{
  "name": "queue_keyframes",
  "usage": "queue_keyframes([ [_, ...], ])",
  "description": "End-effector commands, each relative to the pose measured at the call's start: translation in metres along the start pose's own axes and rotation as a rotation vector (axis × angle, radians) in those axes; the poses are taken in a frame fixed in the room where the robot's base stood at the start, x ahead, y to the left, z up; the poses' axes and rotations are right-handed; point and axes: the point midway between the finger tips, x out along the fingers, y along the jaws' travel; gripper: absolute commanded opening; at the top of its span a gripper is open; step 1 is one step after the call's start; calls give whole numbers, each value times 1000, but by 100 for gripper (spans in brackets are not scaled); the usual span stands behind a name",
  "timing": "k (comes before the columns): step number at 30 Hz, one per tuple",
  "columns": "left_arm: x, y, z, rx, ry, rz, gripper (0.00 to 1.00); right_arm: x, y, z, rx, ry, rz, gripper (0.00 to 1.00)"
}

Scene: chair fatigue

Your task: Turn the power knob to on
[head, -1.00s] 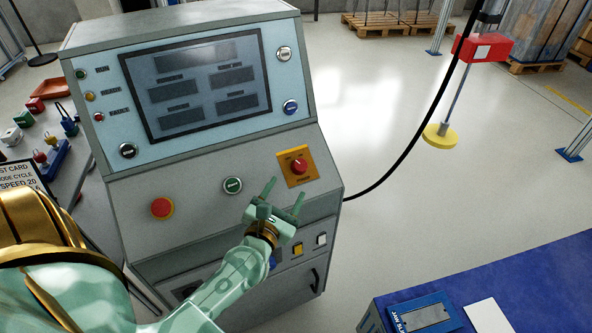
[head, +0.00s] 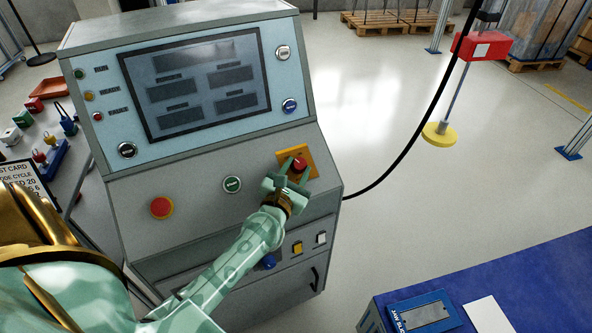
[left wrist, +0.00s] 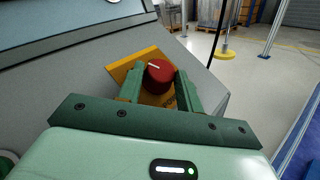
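The power knob (head: 299,164) is red and sits on an orange plate (head: 313,160) on the right of the console's sloping panel. In the left wrist view the knob (left wrist: 158,76) carries a short white mark near its upper left edge, and its orange plate (left wrist: 124,68) shows around it. My left gripper (head: 293,172) is at the knob and hides part of it. In the left wrist view the fingers of my left gripper (left wrist: 160,84) are apart, one on each side of the knob. I cannot tell whether they touch it. My right gripper is not in view.
The console (head: 200,190) also has a red stop button (head: 162,208), a green button (head: 232,184) and a dark screen (head: 195,85). Small yellow and white switches (head: 297,248) lie below my left wrist. A blue table (head: 520,275) is at the lower right. A black cable (head: 405,150) hangs right of the console.

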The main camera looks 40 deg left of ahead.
Motion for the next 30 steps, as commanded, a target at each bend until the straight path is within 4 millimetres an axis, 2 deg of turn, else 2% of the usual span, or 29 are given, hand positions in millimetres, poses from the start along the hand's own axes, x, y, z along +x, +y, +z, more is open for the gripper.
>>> queue_keyframes([
  [8, 0, 2, 2, 15, 2, -31, 13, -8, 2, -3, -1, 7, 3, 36],
  [14, 0, 6, 6, 55, 10, -123, 13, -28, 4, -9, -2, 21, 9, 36],
  [21, 2, 12, 8, 135, 28, -310, 13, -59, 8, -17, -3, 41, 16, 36],
  [30, 5, 16, 6, 238, 55, -570, 13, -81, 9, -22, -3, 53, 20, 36],
])
